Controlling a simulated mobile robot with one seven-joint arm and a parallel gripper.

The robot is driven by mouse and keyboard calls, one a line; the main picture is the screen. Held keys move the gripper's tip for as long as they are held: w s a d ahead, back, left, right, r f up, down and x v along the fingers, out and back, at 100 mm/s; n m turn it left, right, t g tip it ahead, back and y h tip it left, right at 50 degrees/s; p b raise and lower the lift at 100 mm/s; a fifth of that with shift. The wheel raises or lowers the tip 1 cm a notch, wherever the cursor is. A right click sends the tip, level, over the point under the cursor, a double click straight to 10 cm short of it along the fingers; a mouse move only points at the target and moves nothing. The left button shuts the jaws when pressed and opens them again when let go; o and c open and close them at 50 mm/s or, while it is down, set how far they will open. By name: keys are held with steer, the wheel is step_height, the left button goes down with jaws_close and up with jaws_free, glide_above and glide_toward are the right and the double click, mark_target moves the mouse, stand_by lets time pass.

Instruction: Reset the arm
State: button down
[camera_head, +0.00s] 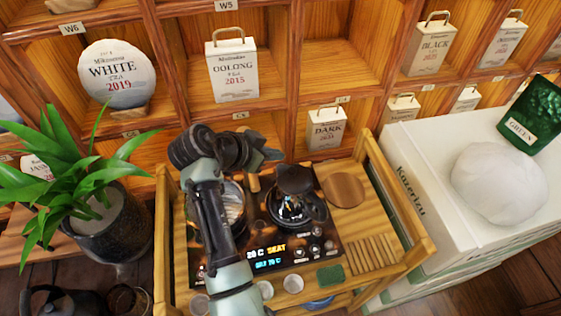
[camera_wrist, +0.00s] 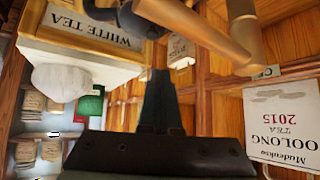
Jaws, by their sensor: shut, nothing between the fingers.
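My gripper (camera_head: 273,155) is in the head view at the end of my arm, above the back of the wooden tea cart (camera_head: 421,240) and in front of the shelves. In the wrist view, my gripper's dark fingers (camera_wrist: 160,98) are together with nothing between them. My arm reaches up from the bottom of the head view and bends right at the wrist. It covers part of a glass vessel (camera_head: 234,207) on the cart. The fingertips are small and partly merged with the dark wrist in the head view.
A dark-lidded kettle (camera_head: 290,205) stands on the cart below my gripper. An Oolong box (camera_head: 231,72), a White tea cake (camera_head: 117,75) and a Dark box (camera_head: 326,128) sit on the shelves. A potted plant (camera_head: 98,225) is left; a white cabinet (camera_head: 411,155) is right.

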steer(key=b+v, duration=0.1)
steer(key=v, duration=0.5)
steer(key=shift+r, duration=0.3)
